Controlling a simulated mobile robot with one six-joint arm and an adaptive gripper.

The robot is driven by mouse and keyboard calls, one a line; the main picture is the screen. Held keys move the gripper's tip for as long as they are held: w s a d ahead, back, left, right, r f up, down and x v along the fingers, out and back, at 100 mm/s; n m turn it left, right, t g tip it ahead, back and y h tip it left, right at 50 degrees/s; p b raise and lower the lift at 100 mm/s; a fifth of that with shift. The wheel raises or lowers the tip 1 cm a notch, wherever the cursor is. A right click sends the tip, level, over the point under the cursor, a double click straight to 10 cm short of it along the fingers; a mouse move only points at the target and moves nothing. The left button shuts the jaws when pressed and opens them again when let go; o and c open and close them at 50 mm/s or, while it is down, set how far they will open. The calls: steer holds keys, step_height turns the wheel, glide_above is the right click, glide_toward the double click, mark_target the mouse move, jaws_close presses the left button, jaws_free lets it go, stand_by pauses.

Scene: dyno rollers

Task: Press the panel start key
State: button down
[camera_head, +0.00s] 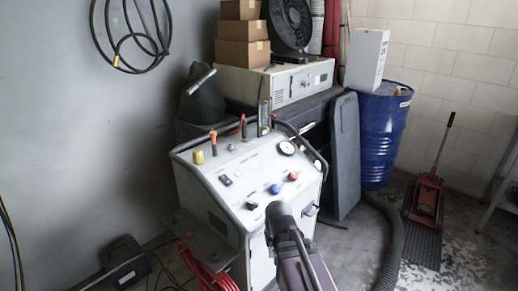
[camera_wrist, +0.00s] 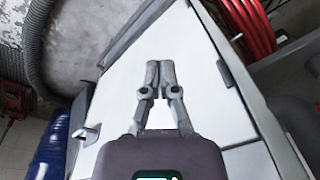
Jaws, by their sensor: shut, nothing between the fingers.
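The white machine's sloped control panel (camera_head: 240,165) faces up in the head view. On it are a blue knob (camera_head: 274,188), a red knob (camera_head: 293,176), black switches (camera_head: 225,180) and (camera_head: 251,205), and a round gauge (camera_head: 286,147). The labels are too small to read, so I cannot tell which control is the start key. My arm stands before the panel's front edge and hides part of it. In the wrist view my gripper (camera_wrist: 159,70) is shut and empty, in front of the machine's white body (camera_wrist: 200,80). I cannot tell whether it touches.
Knobs and a red-handled lever (camera_head: 243,126) stand along the panel's back. Red hose (camera_head: 205,270) lies at the machine's lower left. A dark corrugated hose (camera_head: 392,245), blue drum (camera_head: 382,135) and red floor jack (camera_head: 427,195) are to the right. Boxes (camera_head: 242,52) are stacked behind.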

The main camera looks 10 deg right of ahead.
steer(key=w+r+m+t+p, duration=0.1)
steer(key=w+r+p, duration=0.2)
steer(key=r+p, duration=0.45)
steer(key=w+r+m+p, duration=0.1)
steer(key=w+r+p, duration=0.1)
steer(key=r+p, duration=0.6)
steer(key=m+t+y+p, duration=0.3)
steer(key=m+p, duration=0.5)
steer(key=p, duration=0.5)
glide_toward(256, 165)
steer(key=v, duration=0.6)
steer(key=shift+r+b, duration=0.15)
steer(key=shift+b, duration=0.15)
steer(key=shift+w, duration=0.1)
steer(key=b+x, duration=1.2)
steer(key=x, duration=0.2)
steer(key=shift+w+a+f+b, duration=0.2)
steer(key=shift+f+b, duration=0.45)
steer(key=shift+b, duration=0.25)
steer(key=shift+s, duration=0.1)
steer(key=shift+s+r, duration=0.1)
